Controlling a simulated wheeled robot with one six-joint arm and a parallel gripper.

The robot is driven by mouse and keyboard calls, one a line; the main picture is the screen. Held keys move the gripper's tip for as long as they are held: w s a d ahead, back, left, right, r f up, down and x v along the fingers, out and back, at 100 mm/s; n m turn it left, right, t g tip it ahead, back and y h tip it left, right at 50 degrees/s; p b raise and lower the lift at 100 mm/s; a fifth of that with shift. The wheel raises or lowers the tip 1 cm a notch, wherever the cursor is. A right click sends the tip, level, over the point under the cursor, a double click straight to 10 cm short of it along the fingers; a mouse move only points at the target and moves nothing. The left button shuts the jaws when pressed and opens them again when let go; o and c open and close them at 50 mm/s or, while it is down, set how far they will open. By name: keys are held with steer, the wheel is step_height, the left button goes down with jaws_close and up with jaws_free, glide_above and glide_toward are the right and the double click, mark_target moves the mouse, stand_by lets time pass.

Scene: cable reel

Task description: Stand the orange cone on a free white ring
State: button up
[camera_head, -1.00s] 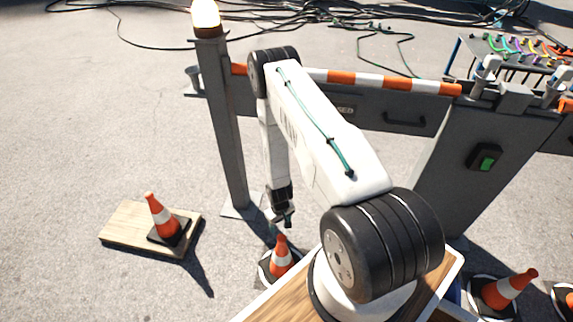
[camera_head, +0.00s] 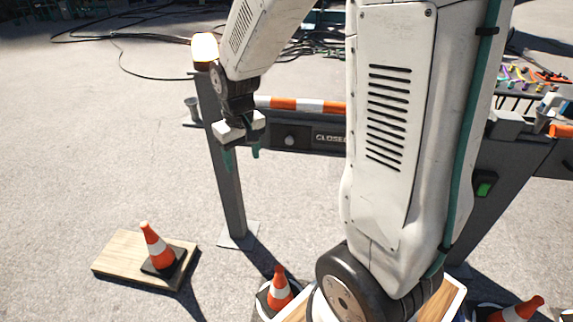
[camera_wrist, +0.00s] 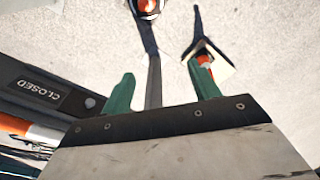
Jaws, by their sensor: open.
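A second orange cone (camera_head: 280,285) stands on a ringed spot at the bottom centre. A third cone (camera_head: 520,311) is at the bottom right, partly cut off. I see no clearly free white ring.
A grey post (camera_head: 230,185) with a lit lamp (camera_head: 204,48) and a grey barrier marked CLOSED (camera_head: 330,138) stand close to my gripper. Black cables (camera_head: 120,30) lie at the back. The ground between board and post is clear.

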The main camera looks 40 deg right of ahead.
steer(key=s+a+r, duration=0.2)
steer(key=s+r, duration=0.4)
steer(key=s, duration=0.5)
steer(key=s+a+r, duration=0.3)
steer(key=s+r, duration=0.4)
steer(key=s, duration=0.4)
steer(key=shift+s+a+r+n, duration=0.15)
steer(key=shift+a+n, duration=0.15)
